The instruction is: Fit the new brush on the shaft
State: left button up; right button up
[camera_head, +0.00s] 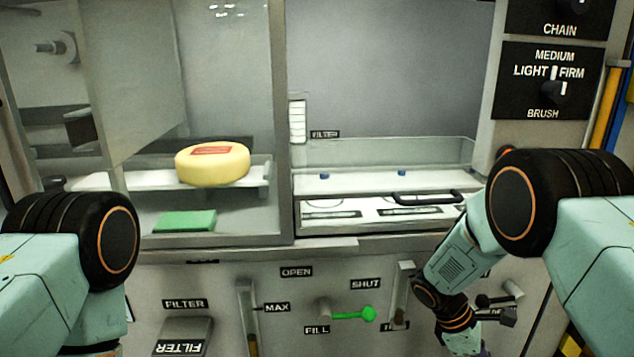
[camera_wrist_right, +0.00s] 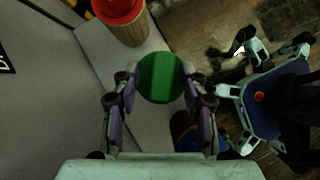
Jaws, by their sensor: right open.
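In the right wrist view my right gripper (camera_wrist_right: 160,82) is open, with one finger on each side of a round green top (camera_wrist_right: 160,77). I cannot tell whether the fingers touch it; the body under this top is hidden. Beside it stands a tan cylinder with a red top (camera_wrist_right: 118,10), possibly a brush. In the head view a short grey shaft-like part (camera_head: 52,46) sticks out at the upper left, inside the machine and bare. My right arm reaches down at the lower right; its fingers are not clear there. My left arm shows at the lower left, its gripper out of view.
A yellow cheese wheel (camera_head: 212,163) lies on a shelf behind a clear panel, above a green block (camera_head: 185,221). A BRUSH knob (camera_head: 553,90) is at the upper right. A green lever (camera_head: 355,314) and a FILTER flap (camera_head: 184,336) are on the lower front.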

jog(key=shift+d+f, duration=0.1)
jog(key=shift+f, duration=0.05)
jog(key=shift+s+a+r, duration=0.1)
jog(key=shift+a+r, duration=0.1)
jog(key=shift+a, duration=0.25)
jog(key=shift+d+f, duration=0.15)
jog(key=shift+d, duration=0.2)
jog(key=shift+a, duration=0.25)
jog(key=shift+d, duration=0.15)
jog(key=c, duration=0.3)
grip_shut()
